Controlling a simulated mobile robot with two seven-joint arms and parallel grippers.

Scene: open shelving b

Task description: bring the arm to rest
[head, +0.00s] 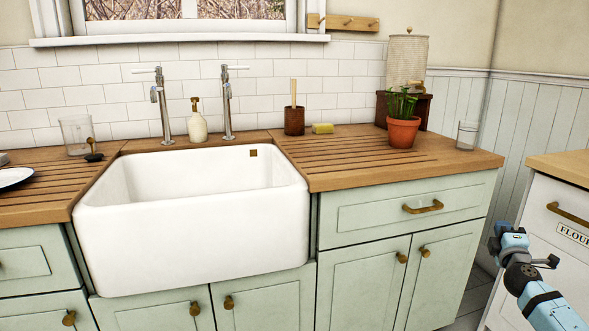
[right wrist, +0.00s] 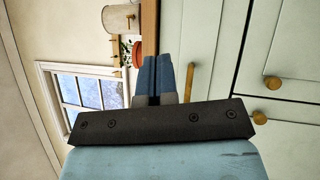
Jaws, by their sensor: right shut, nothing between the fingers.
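My right arm comes into the head view at the lower right, in front of the gap between the green counter and the white cabinet. My right gripper (right wrist: 157,62) shows in the right wrist view with its two blue-grey fingers together, shut and empty. In the head view the right gripper end (head: 503,240) is small and partly hidden by the wrist, clear of the counter top. My left gripper is in neither view.
A white sink (head: 190,240) is set in a wooden counter (head: 340,176). A potted plant (head: 403,132) and a clear glass (head: 467,135) stand on its right part. Green cabinet doors with a brass handle (head: 423,206) are below. A white cabinet (head: 545,250) stands at right.

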